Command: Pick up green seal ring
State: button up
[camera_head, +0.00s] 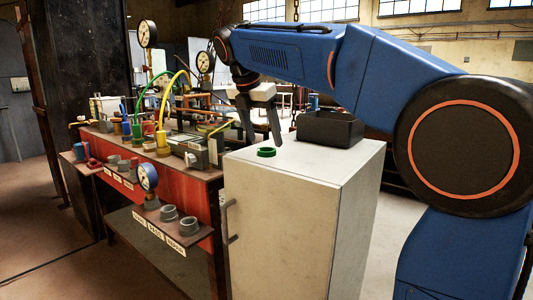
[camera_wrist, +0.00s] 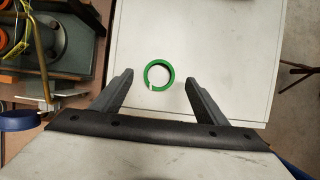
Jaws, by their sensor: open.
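The green seal ring (camera_head: 266,152) lies flat on the top of a pale cabinet (camera_head: 300,164), near its left back part. In the wrist view the ring (camera_wrist: 147,79) sits a little ahead of the fingertips, roughly between their lines, somewhat left of the middle. My gripper (camera_head: 262,138) is open and empty above the cabinet top. In the wrist view its two fingers (camera_wrist: 158,82) are spread wide on either side of the ring. I cannot tell the exact height of the fingertips over the top.
A dark open box (camera_head: 330,130) stands on the cabinet behind the ring. To the left is a red workbench (camera_head: 180,190) with gauges, hoses and several grey pipe pieces. A pressure gauge (camera_head: 148,177) stands at its front. The cabinet top's front part is clear.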

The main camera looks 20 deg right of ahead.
jog(key=shift+x, duration=1.65)
jog(key=c, duration=1.1)
jog(key=shift+c, duration=0.2)
